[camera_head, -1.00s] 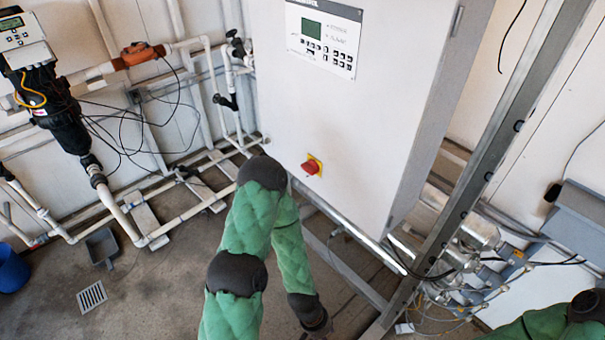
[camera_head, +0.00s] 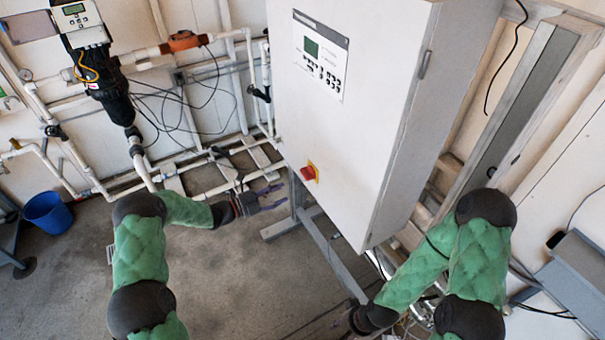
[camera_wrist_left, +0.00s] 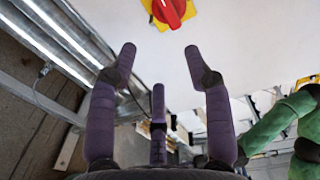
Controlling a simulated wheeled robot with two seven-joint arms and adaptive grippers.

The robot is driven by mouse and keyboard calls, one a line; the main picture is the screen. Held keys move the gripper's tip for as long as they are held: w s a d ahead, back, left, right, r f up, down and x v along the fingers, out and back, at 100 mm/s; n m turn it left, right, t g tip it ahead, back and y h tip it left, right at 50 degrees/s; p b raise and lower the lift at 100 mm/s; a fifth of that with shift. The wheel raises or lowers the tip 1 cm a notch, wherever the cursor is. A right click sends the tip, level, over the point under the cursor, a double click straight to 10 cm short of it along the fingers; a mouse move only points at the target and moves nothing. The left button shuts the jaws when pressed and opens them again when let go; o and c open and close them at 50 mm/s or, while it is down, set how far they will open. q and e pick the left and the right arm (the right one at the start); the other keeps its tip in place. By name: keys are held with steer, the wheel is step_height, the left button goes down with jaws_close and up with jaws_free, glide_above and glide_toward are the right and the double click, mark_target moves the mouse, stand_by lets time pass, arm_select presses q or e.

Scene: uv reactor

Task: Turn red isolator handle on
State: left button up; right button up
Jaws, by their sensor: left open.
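The red isolator handle (camera_head: 308,173) sits on a yellow plate low on the front of the white cabinet (camera_head: 350,130). In the left wrist view the red handle (camera_wrist_left: 170,10) shows at the top, just beyond my fingertips and partly cut off by the frame edge. My left gripper (camera_head: 275,195) is open and empty, to the left of and slightly below the handle, apart from it. In the left wrist view its purple fingers (camera_wrist_left: 160,65) are spread apart. My right arm shows at the lower right of the head view; its gripper is too hidden at the frame's bottom to judge.
The cabinet stands on a metal frame (camera_head: 325,245). White pipes (camera_head: 205,160) run along the wall behind my left arm. A blue bucket (camera_head: 48,213) stands at the left. Open floor (camera_head: 240,280) lies below the left gripper.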

arm_select(q)
steer(key=r, duration=0.1)
glide_toward(313, 171)
steer(key=shift+n+t, duration=0.3)
steer(key=shift+n, duration=0.1)
steer(key=w+d+f, duration=0.2)
steer(key=w+d, duration=0.1)
steer(key=w+d+f, duration=0.1)
steer(key=d, duration=0.1)
steer(key=shift+w+d, duration=0.1)
steer(key=shift+w, duration=0.3)
jaws_close()
